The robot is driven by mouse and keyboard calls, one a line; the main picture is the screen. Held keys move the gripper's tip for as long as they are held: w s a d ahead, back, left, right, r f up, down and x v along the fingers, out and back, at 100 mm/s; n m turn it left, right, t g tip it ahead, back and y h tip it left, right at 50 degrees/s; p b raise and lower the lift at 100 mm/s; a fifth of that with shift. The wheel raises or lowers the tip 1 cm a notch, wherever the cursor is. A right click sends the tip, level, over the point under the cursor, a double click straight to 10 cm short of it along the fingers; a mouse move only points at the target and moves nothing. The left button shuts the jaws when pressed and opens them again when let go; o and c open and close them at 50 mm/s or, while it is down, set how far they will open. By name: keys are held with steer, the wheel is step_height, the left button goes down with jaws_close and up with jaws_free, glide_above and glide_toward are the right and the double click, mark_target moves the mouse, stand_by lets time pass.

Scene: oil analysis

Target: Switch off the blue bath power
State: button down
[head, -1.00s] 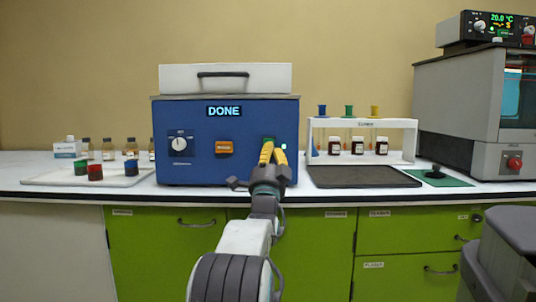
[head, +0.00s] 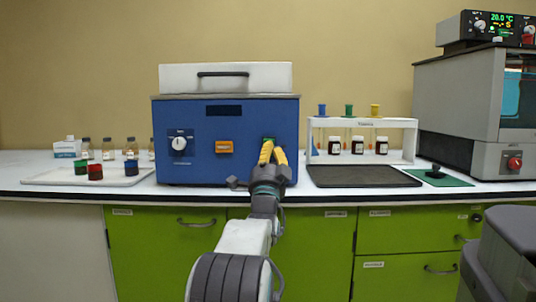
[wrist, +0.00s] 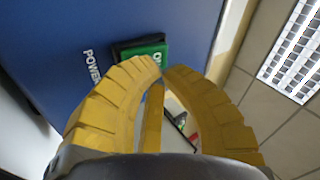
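The blue bath (head: 225,168) stands on the bench with a dark, blank display (head: 224,110). Its green power switch (head: 268,140) is at the right of the front panel, partly hidden by my gripper (head: 273,152). In the wrist view the green rocker (wrist: 142,50) sits in a black frame beside the word POWER, with part of an ON mark showing. My yellow fingers (wrist: 162,70) meet at their tips just by the switch's edge, with nothing between them. I cannot tell whether they touch it.
A white lid (head: 225,77) with a dark handle tops the bath. A white rack (head: 363,124) and dark tray (head: 362,177) stand at right. A white tray (head: 60,178) with small jars lies left.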

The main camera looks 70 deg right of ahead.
steer(key=shift+s+a+r, duration=0.1)
steer(key=shift+s+a, duration=0.05)
steer(key=shift+a, duration=0.3)
steer(key=shift+s+a+r, duration=0.15)
steer(key=shift+s+a, duration=0.1)
steer(key=shift+a, duration=0.55)
steer(key=shift+s+a+r, duration=0.15)
steer(key=shift+s+a, duration=0.1)
steer(key=shift+a, duration=0.5)
steer(key=shift+s+a+r, duration=0.15)
steer(key=shift+s+a, duration=0.1)
steer(key=shift+a, duration=0.55)
steer(key=shift+w, duration=0.1)
